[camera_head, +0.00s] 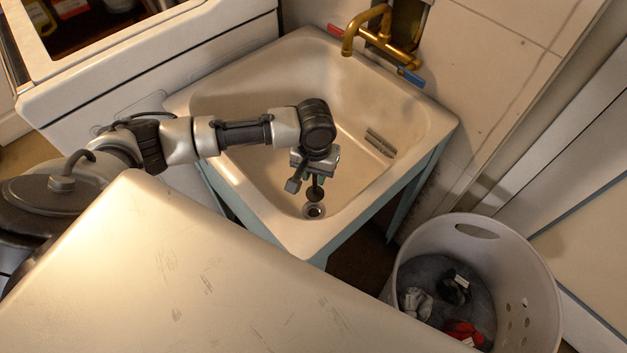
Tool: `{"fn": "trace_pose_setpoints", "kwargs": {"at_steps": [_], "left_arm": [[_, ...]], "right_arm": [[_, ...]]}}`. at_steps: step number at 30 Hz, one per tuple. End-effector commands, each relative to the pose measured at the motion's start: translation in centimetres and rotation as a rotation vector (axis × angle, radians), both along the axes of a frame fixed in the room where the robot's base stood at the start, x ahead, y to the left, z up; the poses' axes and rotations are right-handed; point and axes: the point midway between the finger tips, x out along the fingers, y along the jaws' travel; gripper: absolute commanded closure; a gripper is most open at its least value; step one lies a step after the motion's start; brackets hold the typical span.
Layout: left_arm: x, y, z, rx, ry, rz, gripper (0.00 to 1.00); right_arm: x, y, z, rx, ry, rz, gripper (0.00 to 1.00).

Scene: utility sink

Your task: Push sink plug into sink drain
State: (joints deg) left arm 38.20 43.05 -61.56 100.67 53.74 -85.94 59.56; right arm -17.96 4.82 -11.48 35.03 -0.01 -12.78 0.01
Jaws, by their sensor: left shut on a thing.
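The sink drain (313,211) is a round metal ring with a dark centre in the floor of the white sink (255,90), near its front corner. My left gripper (315,180) reaches into the sink from the left and points down. It is shut on the dark sink plug (314,193), which shows just above the drain in the picture. The gripper's body partly hides the plug's top. I cannot tell whether the plug touches the drain ring. My right gripper is not in view.
A brass faucet (368,32) is mounted at the sink's back. Slots of an overflow (380,143) show on the sink's right wall. A white laundry basket (540,285) with clothes stands at the right. A pale surface (190,270) fills the lower left.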

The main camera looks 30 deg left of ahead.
Motion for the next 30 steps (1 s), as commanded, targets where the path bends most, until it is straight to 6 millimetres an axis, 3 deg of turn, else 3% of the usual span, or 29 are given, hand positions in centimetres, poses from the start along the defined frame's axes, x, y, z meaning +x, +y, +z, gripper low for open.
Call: {"fn": "trace_pose_setpoints", "kwargs": {"at_steps": [1,6,17,24,30], "left_arm": [[0.1,0.2,-1.3,0.002,-0.001,0.004,0.97],[0.4,0.5,-2.4,0.007,-0.006,0.009,0.97],[0.4,0.5,-2.3,0.008,-0.005,0.010,0.97],[0.3,0.5,-1.9,0.008,-0.003,0.012,0.97],[0.3,0.5,-4.7,0.008,-0.004,0.011,0.97]], "right_arm": [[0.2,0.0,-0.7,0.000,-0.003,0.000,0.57],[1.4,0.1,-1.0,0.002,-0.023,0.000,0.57],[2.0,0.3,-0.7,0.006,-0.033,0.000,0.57],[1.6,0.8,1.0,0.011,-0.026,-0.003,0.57],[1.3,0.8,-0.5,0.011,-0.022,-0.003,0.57]]}}
